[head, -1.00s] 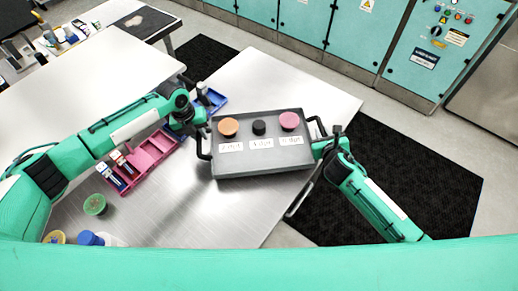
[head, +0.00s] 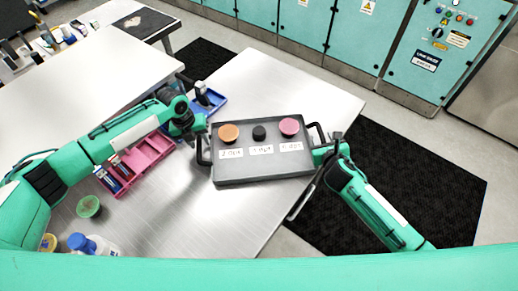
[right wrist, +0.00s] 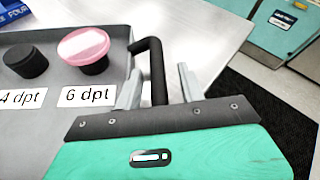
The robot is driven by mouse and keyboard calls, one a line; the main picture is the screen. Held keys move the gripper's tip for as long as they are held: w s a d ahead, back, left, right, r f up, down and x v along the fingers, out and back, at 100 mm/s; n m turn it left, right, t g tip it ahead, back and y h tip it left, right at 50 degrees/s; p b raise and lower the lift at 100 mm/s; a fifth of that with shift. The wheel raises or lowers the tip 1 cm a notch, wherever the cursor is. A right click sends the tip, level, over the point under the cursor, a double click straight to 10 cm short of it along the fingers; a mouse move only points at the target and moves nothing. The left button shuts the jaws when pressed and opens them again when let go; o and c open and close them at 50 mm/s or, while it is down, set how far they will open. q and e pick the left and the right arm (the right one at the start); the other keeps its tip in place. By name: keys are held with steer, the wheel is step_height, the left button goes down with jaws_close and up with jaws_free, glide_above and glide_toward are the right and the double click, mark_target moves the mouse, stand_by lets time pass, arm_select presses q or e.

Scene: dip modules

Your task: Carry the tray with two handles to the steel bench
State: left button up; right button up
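A grey tray (head: 262,173) with two black handles lies level at the middle of the head view, over a shiny metal bench (head: 200,215). It carries an orange, a black and a pink round-topped piece, each behind a white label. My left gripper (head: 192,135) is at the tray's left handle (head: 203,152); its fingers are too small to read. My right gripper (head: 324,152) is at the right handle. In the right wrist view its two fingers (right wrist: 158,88) stand either side of the handle (right wrist: 157,62), with gaps showing. I cannot tell whether the tray touches the bench.
A pink compartment tray (head: 147,155), a blue tray (head: 210,104), a green bowl (head: 88,206) and a blue-capped bottle (head: 80,242) are on the left of this bench. Another pale bench (head: 85,85) stands at left. Teal cabinets line the back; a black mat (head: 420,185) lies at right.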

arm_select(q)
steer(key=shift+r, duration=0.1)
arm_select(e)
steer(key=shift+a, duration=0.1)
steer(key=shift+s+r, duration=0.2)
steer(key=shift+s, duration=0.35)
arm_select(q)
step_height(320, 180, up, 12)
steer(key=a, duration=0.2)
steer(key=shift+s+a+f, duration=0.15)
steer(key=shift+f, duration=0.05)
arm_select(e)
steer(key=v, duration=1.1)
